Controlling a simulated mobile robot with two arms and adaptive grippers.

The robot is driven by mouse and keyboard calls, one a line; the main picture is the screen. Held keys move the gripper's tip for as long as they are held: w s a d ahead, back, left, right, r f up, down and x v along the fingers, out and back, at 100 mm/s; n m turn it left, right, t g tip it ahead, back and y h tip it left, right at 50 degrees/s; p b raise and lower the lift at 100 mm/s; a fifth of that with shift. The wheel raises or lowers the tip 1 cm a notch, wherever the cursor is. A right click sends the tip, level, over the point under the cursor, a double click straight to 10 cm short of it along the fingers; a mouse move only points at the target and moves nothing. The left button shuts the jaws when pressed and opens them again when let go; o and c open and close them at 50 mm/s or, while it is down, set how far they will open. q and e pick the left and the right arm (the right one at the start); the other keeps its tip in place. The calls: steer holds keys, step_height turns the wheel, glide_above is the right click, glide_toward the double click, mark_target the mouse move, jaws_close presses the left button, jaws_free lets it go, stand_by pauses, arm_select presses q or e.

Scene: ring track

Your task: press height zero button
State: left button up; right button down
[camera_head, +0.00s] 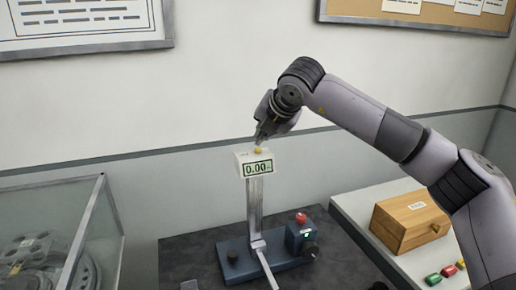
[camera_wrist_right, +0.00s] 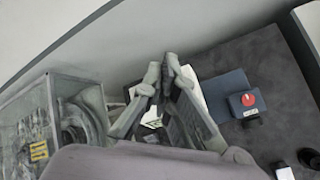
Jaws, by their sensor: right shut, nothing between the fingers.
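A height gauge stands on the dark table, with a white display head (camera_head: 243,159) on top of a metal column (camera_head: 254,205). Its screen reads 0.00. A small yellow button (camera_head: 258,150) sits on top of the display head. My right gripper (camera_head: 259,142) is shut and empty, pointing down right at the yellow button. I cannot tell whether the fingertips touch it. In the right wrist view, the shut fingertips (camera_wrist_right: 165,64) are in front of the white display head, and the yellow button does not show. My left gripper is not in view.
The gauge's blue base (camera_head: 239,262) carries a box with a red button (camera_head: 301,218). A glass case (camera_head: 70,225) stands at the left. A wooden box (camera_head: 408,222) and colored buttons (camera_head: 433,279) are on a white surface at the right. The wall is close behind.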

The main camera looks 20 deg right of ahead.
mark_target(261, 149)
steer(key=shift+r, duration=0.3)
steer(key=shift+r+p, duration=1.15)
steer(key=shift+r, duration=1.3)
